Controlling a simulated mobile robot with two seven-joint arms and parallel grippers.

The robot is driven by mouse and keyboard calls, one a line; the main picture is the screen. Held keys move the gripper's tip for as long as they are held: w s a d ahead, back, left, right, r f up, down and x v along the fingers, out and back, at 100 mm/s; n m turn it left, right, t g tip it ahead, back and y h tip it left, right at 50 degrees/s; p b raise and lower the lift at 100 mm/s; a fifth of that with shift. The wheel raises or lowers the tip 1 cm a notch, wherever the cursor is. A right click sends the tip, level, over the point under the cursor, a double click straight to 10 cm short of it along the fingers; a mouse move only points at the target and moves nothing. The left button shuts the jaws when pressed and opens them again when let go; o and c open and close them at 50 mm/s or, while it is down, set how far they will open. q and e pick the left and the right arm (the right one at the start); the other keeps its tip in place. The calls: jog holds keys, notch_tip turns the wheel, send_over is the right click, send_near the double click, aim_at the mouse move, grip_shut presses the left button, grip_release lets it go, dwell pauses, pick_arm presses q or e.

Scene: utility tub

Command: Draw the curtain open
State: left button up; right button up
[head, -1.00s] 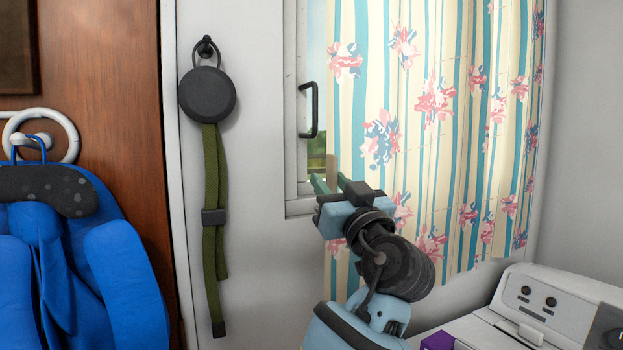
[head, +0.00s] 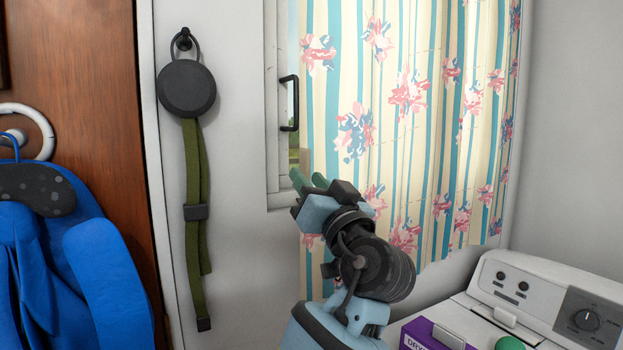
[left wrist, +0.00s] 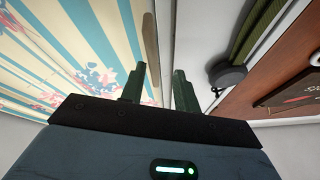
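The curtain (head: 400,120) is cream with teal stripes and pink and blue flowers. It hangs across most of the window, with its left edge near the window's left frame. It fills the left of the left wrist view (left wrist: 75,50). A tan strip (head: 304,160) shows at its left edge, also in the left wrist view (left wrist: 150,45). My left gripper (head: 308,180) is at that edge, low on the curtain. In the left wrist view its fingers (left wrist: 158,78) are apart, with the curtain edge seen between them; contact cannot be told. My right gripper is out of view.
The white window frame (head: 272,150) has a black handle (head: 290,103) left of the curtain. A black disc with a green strap (head: 187,90) hangs on the wall. A blue garment (head: 105,265) hangs further left. A white appliance (head: 520,290) with a purple box (head: 432,335) stands at lower right.

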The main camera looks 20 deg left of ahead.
pick_arm(q)
jog(key=m, duration=0.2)
jog(key=d+m, duration=0.1)
jog(key=m, duration=0.4)
jog(key=shift+s+d+f+p, duration=0.2)
jog(key=shift+s+d+p, duration=0.05)
jog(key=shift+s+p, duration=0.15)
jog(key=shift+d+m, duration=0.15)
jog(key=shift+m, duration=0.85)
jog(key=m, duration=0.3)
jog(key=shift+s+d, duration=0.2)
jog(key=shift+d, duration=0.2)
jog(key=shift+w+a+r+m+p, duration=0.1)
jog(key=shift+w+a+m+p, duration=0.4)
jog(key=shift+m, duration=2.9)
jog(key=shift+w+a+r+m+p, duration=0.15)
jog(key=shift+w+a+m+p, duration=0.35)
jog(key=shift+m, duration=2.9)
jog(key=shift+w+a+r+m+p, duration=0.1)
jog(key=shift+w+a+m+p, duration=0.45)
jog(key=shift+m, duration=2.85)
jog(key=shift+s, duration=0.1)
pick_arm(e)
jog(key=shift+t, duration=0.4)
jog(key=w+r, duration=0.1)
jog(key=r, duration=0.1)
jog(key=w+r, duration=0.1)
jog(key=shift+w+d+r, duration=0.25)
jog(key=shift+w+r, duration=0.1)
